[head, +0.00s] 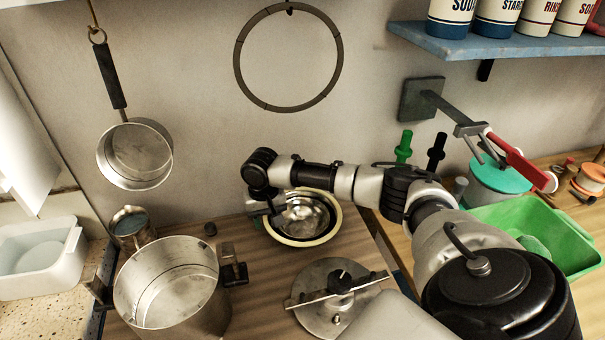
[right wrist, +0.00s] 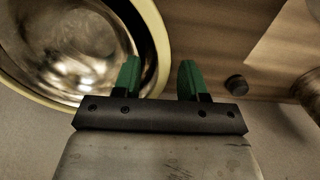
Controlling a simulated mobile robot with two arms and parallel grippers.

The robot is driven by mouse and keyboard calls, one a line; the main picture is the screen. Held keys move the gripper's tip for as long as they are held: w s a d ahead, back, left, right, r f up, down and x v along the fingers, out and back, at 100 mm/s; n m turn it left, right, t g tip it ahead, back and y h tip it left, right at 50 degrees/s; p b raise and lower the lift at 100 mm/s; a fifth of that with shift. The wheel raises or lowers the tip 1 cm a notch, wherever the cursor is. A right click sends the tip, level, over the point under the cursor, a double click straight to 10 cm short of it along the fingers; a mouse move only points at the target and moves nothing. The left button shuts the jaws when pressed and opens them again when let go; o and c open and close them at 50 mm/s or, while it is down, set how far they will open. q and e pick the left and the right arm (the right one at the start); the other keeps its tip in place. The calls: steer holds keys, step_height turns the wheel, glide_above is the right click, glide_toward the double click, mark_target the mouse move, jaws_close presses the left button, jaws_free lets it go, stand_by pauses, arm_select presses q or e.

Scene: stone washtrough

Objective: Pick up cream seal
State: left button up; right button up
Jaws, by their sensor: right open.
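The cream seal (head: 303,243) shows as a pale ring around the edge of a shiny metal bowl (head: 305,213) on the wooden counter. I cannot tell whether it rests on the bowl's rim or around it. My right gripper (head: 268,207) is over the left side of the bowl and hides part of the ring. In the right wrist view the green fingers (right wrist: 160,68) are open, with the right edge of the cream seal (right wrist: 161,40) showing between them and behind the left finger. Nothing is held. My left gripper is not in view.
A large pot (head: 170,285) and a small metal cup (head: 130,225) stand to the left. A round metal lid (head: 338,297) with a bar lies in front of the bowl. A green tub (head: 560,237) is at right.

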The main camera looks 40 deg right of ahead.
jaws_close()
stand_by(0.5)
